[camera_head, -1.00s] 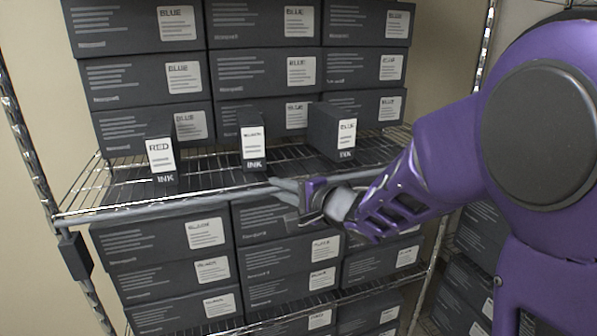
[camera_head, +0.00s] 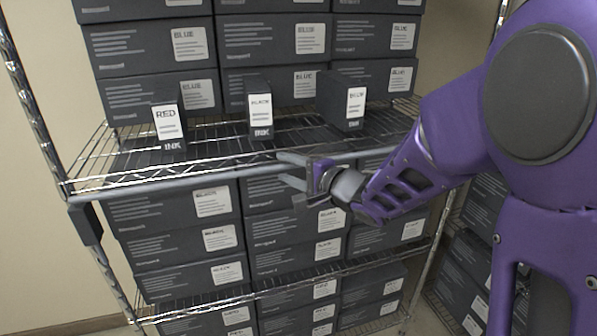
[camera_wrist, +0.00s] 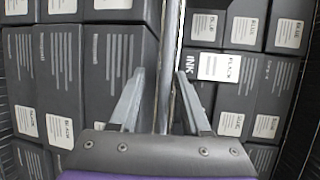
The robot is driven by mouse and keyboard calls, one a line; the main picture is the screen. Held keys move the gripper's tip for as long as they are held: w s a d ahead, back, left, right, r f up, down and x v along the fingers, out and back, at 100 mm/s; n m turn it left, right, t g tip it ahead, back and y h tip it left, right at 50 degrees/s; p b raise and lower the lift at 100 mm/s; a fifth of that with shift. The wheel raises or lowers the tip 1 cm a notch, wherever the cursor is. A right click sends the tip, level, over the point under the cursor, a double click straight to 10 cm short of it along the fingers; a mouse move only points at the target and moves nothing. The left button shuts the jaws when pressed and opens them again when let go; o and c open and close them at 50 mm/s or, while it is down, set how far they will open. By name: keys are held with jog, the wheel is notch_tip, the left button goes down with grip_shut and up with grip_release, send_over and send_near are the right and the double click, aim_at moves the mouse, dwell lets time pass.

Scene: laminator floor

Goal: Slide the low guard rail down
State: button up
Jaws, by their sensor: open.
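The low guard rail (camera_head: 180,183) is a grey bar along the front of the middle wire shelf (camera_head: 110,165), just below the shelf's front edge. A dark block (camera_head: 88,222) sits at its left end by the post. My gripper (camera_head: 283,168) is open at the rail, right of its middle, with one finger above it and one below. In the wrist view my gripper's open fingers (camera_wrist: 161,75) stand on either side of the bars (camera_wrist: 165,90). I cannot tell whether they touch the rail.
Small ink boxes labelled RED (camera_head: 168,128), BLACK (camera_head: 260,112) and BLUE (camera_head: 345,105) stand near the shelf's front. Large dark cartons (camera_head: 150,45) stack behind them. More cartons (camera_head: 170,210) fill the shelf below. A metal post (camera_head: 35,110) stands at the left.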

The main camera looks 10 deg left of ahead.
jog(key=p+v, duration=0.2)
jog(key=v, duration=1.5)
jog(key=shift+p, duration=0.35)
jog(key=shift+d, duration=0.15)
